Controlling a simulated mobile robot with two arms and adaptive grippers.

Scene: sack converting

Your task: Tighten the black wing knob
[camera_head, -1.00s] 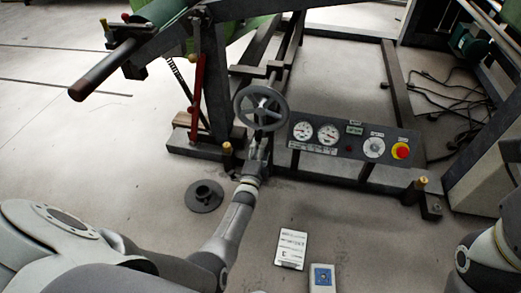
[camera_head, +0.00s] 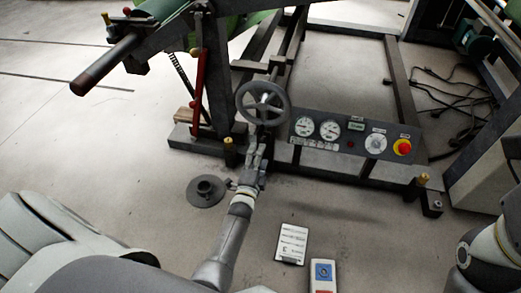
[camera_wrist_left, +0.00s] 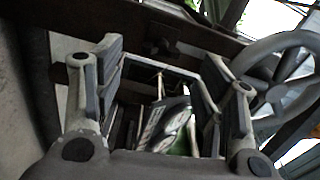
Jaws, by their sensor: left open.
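My left gripper (camera_head: 257,155) is open below the grey handwheel (camera_head: 263,103) of the machine. In the left wrist view its two fingers stand apart, with nothing held between the tips (camera_wrist_left: 165,75). A small dark knob-like part (camera_wrist_left: 163,42) sits on the dark bar beyond the fingers; it may be the black wing knob, but its shape is too dark to be sure. I cannot make out the wing knob in the head view, where the gripper and handwheel crowd that spot. My right arm shows at the lower right edge, its gripper out of view.
The handwheel rim (camera_wrist_left: 283,50) is close to the right finger in the wrist view. A control panel (camera_head: 350,137) with gauges and a red button stands right of the gripper. A dark round base (camera_head: 206,191), a white card (camera_head: 292,243) and a grey box (camera_head: 323,276) lie on the floor.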

